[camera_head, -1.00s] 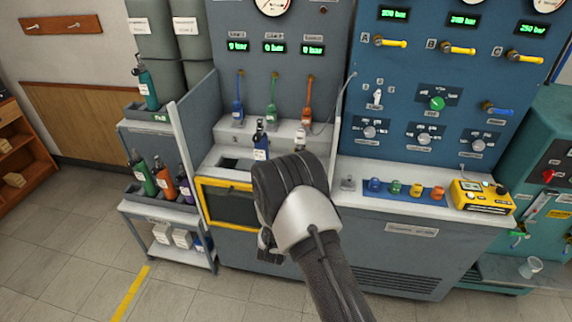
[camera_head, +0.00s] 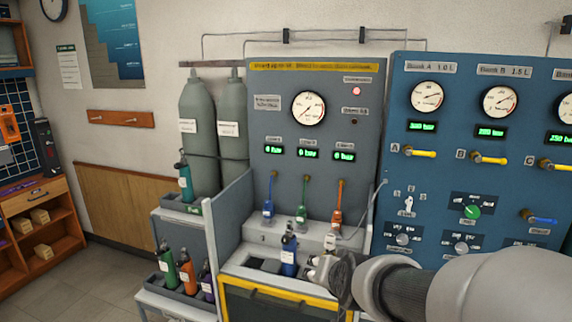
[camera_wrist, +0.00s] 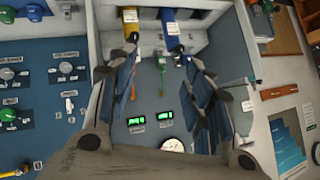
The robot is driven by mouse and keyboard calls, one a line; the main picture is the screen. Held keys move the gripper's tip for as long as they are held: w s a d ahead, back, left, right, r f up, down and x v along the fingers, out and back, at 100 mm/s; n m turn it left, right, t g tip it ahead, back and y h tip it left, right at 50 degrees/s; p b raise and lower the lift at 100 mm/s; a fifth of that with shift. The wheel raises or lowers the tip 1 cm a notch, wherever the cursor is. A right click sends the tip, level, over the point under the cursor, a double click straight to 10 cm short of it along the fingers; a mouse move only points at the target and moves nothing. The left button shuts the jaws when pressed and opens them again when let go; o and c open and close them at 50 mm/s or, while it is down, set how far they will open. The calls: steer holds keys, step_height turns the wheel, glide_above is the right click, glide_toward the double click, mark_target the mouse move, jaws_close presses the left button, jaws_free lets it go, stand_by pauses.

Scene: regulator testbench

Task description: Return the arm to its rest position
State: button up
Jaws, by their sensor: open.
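My arm comes in from the lower right of the head view. My gripper (camera_head: 328,272) is at the front of the filling bench, just right of a blue bottle (camera_head: 289,254). In the head view it is foreshortened. In the wrist view its two fingers (camera_wrist: 158,68) are spread wide on the left and right, with nothing held between them. That view is upside down and looks toward the bench panel with its green displays (camera_wrist: 150,118). My elbow and forearm hide part of the right bench.
The bench has a yellow-edged front (camera_head: 275,292) close below my gripper. The blue bank panel (camera_head: 475,150) stands behind my arm. A rack with several bottles (camera_head: 185,270) is at left, below grey cylinders (camera_head: 199,125). Floor (camera_head: 85,275) is clear at lower left.

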steer(key=s+d+n+g, duration=0.2)
steer(key=s, duration=1.2)
steer(key=s+d+n+g+h, duration=0.1)
steer(key=s+d+n+g, duration=0.1)
steer(key=s, duration=1.2)
steer(key=shift+s+d+f+g, duration=0.15)
steer(key=shift+s+d+g, duration=0.05)
steer(key=shift+d+g, duration=0.55)
